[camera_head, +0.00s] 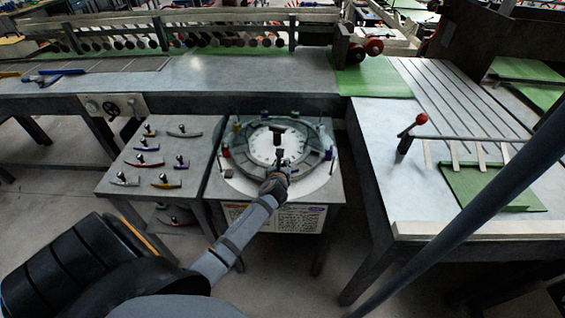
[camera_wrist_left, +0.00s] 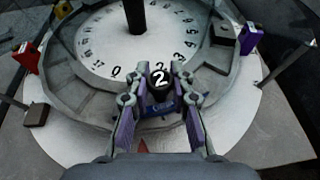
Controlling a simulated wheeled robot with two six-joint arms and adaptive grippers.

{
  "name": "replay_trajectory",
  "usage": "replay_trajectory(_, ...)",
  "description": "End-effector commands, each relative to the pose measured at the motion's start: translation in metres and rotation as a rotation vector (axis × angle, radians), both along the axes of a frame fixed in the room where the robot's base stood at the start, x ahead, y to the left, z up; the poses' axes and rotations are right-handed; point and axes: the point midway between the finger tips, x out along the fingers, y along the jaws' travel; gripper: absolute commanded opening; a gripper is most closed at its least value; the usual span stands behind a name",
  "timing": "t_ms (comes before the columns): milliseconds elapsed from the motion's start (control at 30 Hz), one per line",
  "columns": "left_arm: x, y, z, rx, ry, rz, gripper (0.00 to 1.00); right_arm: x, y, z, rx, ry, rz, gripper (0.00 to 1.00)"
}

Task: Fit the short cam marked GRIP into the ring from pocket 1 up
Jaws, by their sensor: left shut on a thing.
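My left gripper (camera_head: 280,168) reaches over the near side of a grey ring (camera_head: 243,163) on a round white plate. In the left wrist view its fingers (camera_wrist_left: 159,88) are shut on the black knob (camera_wrist_left: 160,78) of a cam, with a white 2 on top. A blue part (camera_wrist_left: 160,107) of this cam shows below the knob, at the ring's near edge; whether it is seated I cannot tell. No GRIP mark is readable. A numbered white dial (camera_wrist_left: 130,50) with a black centre post (camera_head: 277,129) lies inside the ring. My right gripper is out of view.
Several knobbed cams lie on a side table (camera_head: 197,150) at left, colours including red, yellow and purple. Red (camera_wrist_left: 27,58) and purple (camera_wrist_left: 250,38) blocks and thin posts stand around the ring. A long bench (camera_head: 250,75) runs behind; a slatted table (camera_head: 375,150) stands right.

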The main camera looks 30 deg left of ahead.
Motion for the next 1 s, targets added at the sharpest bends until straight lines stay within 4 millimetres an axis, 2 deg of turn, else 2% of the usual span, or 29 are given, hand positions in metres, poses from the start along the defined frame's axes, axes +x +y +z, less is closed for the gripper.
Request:
replay_trajectory(700,0.000,0.000,-0.010,0.000,-0.001,0.000,0.00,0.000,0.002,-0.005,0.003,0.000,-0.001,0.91)
replay_trajectory(733,0.000,0.000,-0.009,0.000,-0.001,0.000,0.26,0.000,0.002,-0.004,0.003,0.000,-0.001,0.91)
replay_trajectory(900,0.000,0.000,-0.009,0.000,-0.001,0.000,0.48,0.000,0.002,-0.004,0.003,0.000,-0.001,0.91)
replay_trajectory(1000,0.000,0.000,-0.009,0.000,0.000,0.000,0.48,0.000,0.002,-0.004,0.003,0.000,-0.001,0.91)
